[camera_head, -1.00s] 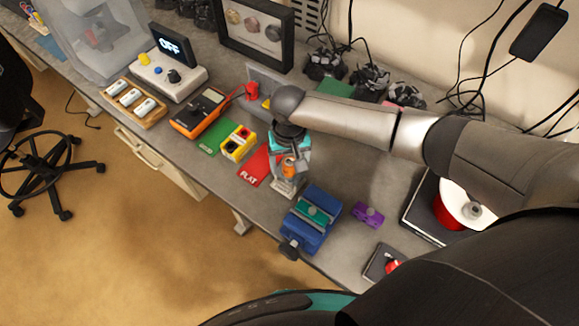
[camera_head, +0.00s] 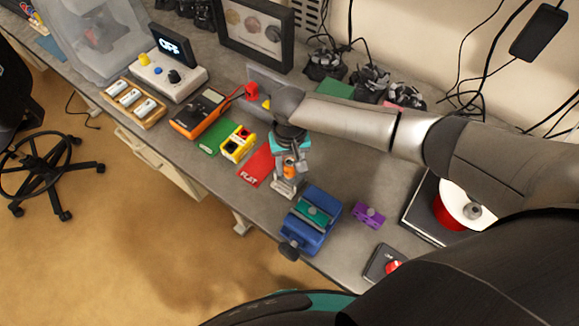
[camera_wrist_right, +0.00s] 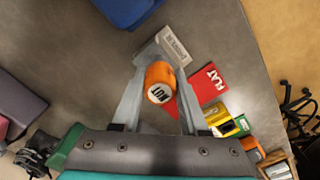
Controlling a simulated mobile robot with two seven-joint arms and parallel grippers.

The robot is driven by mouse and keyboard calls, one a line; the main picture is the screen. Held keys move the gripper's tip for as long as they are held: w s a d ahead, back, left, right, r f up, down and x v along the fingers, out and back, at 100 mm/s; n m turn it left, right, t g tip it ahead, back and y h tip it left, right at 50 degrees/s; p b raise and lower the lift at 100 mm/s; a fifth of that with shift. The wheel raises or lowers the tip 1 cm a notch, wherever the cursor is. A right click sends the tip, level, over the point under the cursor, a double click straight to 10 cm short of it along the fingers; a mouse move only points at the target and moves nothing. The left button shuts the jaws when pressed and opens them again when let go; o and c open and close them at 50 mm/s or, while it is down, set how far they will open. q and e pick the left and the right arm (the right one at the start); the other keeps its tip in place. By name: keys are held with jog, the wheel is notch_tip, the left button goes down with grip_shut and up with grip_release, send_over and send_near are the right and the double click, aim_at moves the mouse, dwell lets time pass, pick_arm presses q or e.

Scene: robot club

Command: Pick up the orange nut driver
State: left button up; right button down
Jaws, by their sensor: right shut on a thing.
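The orange nut driver (camera_wrist_right: 160,84) stands between the two fingers of my right gripper (camera_wrist_right: 158,92) in the right wrist view, its round end marked "NUT" facing the camera. My right gripper is shut on it. In the head view the orange handle (camera_head: 289,171) shows between the fingers of the right gripper (camera_head: 287,168). A light grey labelled block (camera_head: 285,187) sits just below it and also shows in the right wrist view (camera_wrist_right: 175,46). Whether the driver's lower end is in the block is hidden. My left gripper is not in view.
A blue vise (camera_head: 312,217) stands close in front of the gripper, with a purple block (camera_head: 369,214) beside it. A red "FLAT" mat (camera_head: 257,166), a yellow box (camera_head: 238,145) and an orange meter (camera_head: 199,115) lie to the left. Bare table shows right of the gripper.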

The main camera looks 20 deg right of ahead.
dwell(0.3)
notch_tip(320, 180, up, 20)
jog(key=p, duration=0.1)
dwell(0.4)
jog(key=c, duration=0.9)
grip_release()
jog(key=shift+c, duration=0.2)
grip_shut()
jog(key=shift+p, duration=0.3)
jog(key=shift+r, duration=0.1)
